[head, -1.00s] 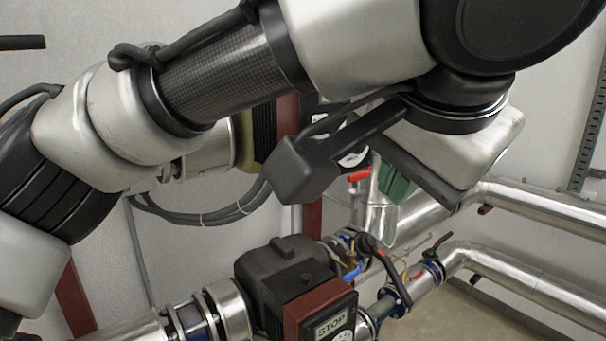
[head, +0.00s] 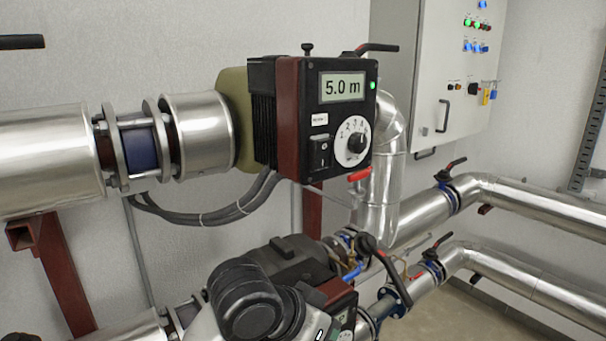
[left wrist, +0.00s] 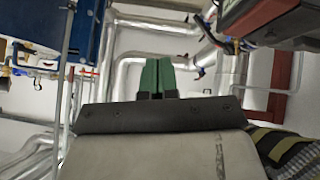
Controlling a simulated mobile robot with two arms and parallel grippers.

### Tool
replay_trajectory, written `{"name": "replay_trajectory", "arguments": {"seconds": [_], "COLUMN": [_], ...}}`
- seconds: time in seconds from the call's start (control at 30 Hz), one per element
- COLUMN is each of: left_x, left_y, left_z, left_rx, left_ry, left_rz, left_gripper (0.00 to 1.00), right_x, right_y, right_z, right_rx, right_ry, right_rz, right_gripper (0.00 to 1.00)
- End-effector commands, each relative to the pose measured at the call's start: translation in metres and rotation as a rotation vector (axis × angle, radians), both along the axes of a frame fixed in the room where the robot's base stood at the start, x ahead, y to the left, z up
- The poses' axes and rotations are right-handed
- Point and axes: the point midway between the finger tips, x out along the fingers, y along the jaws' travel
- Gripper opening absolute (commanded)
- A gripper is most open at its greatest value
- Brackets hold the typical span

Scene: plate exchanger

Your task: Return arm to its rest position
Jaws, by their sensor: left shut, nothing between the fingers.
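My left gripper (left wrist: 157,62) shows in the left wrist view as two green fingers side by side, shut with nothing between them. Behind them are the dark bracket and pale body of my wrist. In the head view, only a grey and black part of my arm shows at the bottom, in front of the lower pump (head: 290,257); the fingers cannot be made out there. My right gripper is in neither view.
The upper pump (head: 325,120) reads 5.0 m. Silver pipes (head: 540,205) with black-handled valves run at the right. A control cabinet (head: 425,70) hangs on the wall behind. The left wrist view shows pipes and a blue panel (left wrist: 90,30).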

Motion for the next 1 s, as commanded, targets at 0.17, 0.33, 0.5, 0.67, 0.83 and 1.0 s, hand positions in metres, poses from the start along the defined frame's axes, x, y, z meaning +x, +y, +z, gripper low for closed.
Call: {"name": "replay_trajectory", "arguments": {"seconds": [0.17, 0.33, 0.5, 0.67, 0.83, 1.0], "left_x": [-0.016, -0.051, -0.098, -0.135, -0.17, -0.203], "left_y": [0.045, 0.098, 0.15, 0.184, 0.213, 0.239], "left_z": [-0.082, -0.152, -0.204, -0.229, -0.245, -0.254], "left_rx": [-0.037, 0.012, 0.122, 0.221, 0.319, 0.418], "left_ry": [0.078, 0.138, 0.186, 0.217, 0.243, 0.267], "left_rz": [0.162, 0.329, 0.461, 0.532, 0.579, 0.609], "left_gripper": [0.0, 0.0, 0.0, 0.0, 0.0, 0.0], "right_x": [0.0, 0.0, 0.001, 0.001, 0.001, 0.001], "right_y": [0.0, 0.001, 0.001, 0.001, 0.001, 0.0], "right_z": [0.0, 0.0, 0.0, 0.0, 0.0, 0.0], "right_rx": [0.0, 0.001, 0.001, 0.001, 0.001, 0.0], "right_ry": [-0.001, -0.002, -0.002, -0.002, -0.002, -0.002], "right_rz": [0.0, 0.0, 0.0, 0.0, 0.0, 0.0], "right_gripper": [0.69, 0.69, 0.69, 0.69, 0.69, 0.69]}}
